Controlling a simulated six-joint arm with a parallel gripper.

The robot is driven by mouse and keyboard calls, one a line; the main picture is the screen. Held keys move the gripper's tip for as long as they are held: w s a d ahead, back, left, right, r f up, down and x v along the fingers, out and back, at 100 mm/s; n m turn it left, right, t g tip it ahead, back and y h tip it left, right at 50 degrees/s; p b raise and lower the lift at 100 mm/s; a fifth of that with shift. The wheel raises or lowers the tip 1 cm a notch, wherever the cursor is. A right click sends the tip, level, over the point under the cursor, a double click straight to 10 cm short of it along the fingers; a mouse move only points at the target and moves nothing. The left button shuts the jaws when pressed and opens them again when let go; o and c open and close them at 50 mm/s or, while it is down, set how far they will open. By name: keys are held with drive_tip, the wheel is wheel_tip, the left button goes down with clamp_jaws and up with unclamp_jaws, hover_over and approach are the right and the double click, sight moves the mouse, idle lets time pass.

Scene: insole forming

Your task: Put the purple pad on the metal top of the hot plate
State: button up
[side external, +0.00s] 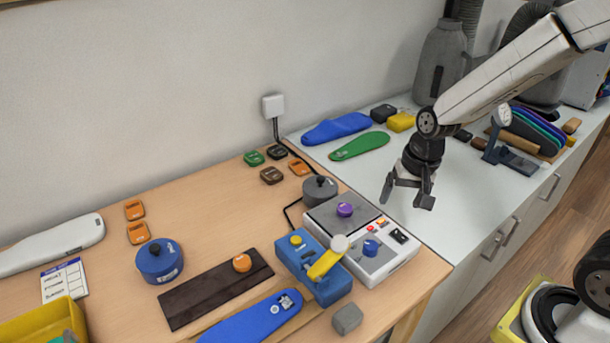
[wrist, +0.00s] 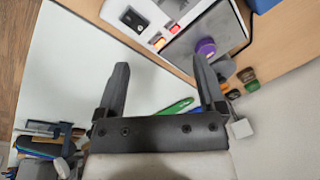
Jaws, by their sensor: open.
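The purple pad (side external: 345,210) is a small round piece lying on the dark grey metal top (side external: 325,217) of the hot plate (side external: 377,268). The pad also shows in the wrist view (wrist: 205,46), resting on that plate. The hot plate is a white box with a blue piece, coloured buttons and a black switch on its front. My gripper (side external: 408,197) is open and empty, pointing down to the right of the hot plate, apart from the pad. In the wrist view my gripper (wrist: 158,64) has nothing between its fingers.
A blue press with a yellow lever (side external: 318,275) stands left of the hot plate. A grey round weight (side external: 320,190) stands just behind it. Green (side external: 360,146) and blue (side external: 337,128) insoles lie on the white counter behind. The white counter near my gripper is mostly clear.

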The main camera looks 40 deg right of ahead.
drive_tip(key=s+a+n+h, duration=0.1)
drive_tip(key=s+n, duration=0.5)
drive_tip(key=n, duration=0.1)
drive_tip(key=shift+f+t, duration=0.4)
drive_tip(key=shift+f, duration=0.05)
